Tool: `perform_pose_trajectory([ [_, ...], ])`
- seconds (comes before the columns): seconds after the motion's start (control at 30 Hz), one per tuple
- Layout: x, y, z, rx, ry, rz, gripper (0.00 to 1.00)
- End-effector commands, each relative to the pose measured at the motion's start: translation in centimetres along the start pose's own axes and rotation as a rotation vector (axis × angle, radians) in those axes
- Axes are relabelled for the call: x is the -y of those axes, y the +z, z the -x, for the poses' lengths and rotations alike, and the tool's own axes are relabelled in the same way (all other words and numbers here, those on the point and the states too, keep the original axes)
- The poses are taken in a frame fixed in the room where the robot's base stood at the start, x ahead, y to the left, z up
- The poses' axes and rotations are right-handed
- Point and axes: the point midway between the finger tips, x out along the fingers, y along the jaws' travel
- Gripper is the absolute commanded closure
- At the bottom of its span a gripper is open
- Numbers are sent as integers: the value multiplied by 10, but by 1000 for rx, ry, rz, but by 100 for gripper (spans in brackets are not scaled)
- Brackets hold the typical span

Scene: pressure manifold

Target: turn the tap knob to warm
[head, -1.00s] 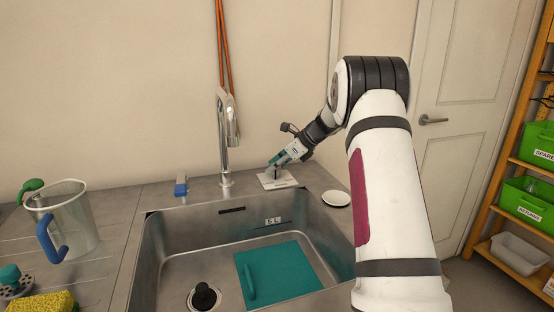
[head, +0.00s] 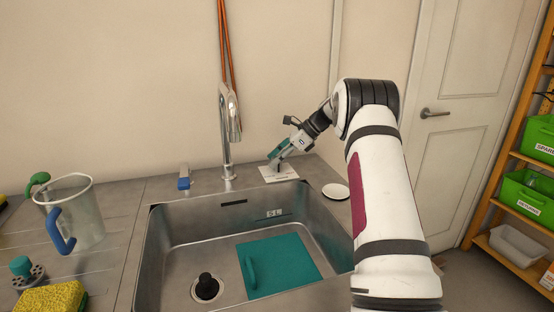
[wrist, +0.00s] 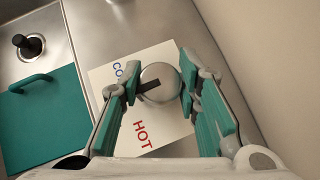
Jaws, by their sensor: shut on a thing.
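The tap knob (wrist: 160,82) is a round metallic knob with a dark pointer bar, on a white plate (wrist: 105,76) printed with blue "CO…" lettering at upper left and red "HOT" below. The pointer bar lies toward the lower left, between the two words. My gripper (wrist: 160,86) is shut on the knob, with a teal-padded finger on each side. In the head view my gripper (head: 274,157) is above the white plate (head: 283,175) behind the sink, and the knob is mostly hidden. The chrome tap (head: 226,140) stands left of the plate.
The steel sink (head: 185,235) holds a teal board (head: 290,265) and a black plug (head: 206,285). A white disc (head: 336,191) lies right of the plate. The wall is close behind. A clear jug (head: 85,210) stands at left.

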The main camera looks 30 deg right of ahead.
Motion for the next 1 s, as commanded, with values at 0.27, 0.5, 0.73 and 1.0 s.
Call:
perform_pose_trajectory([
  [0.27, 0, -2, 0, -3, 0, -3, 50],
  [0.5, 0, -1, 1, -1, -1, -2, 50],
  [0.73, 1, -1, 26, -1, -3, -3, 50],
  [1.0, 1, -2, 82, -2, -4, -2, 50],
])
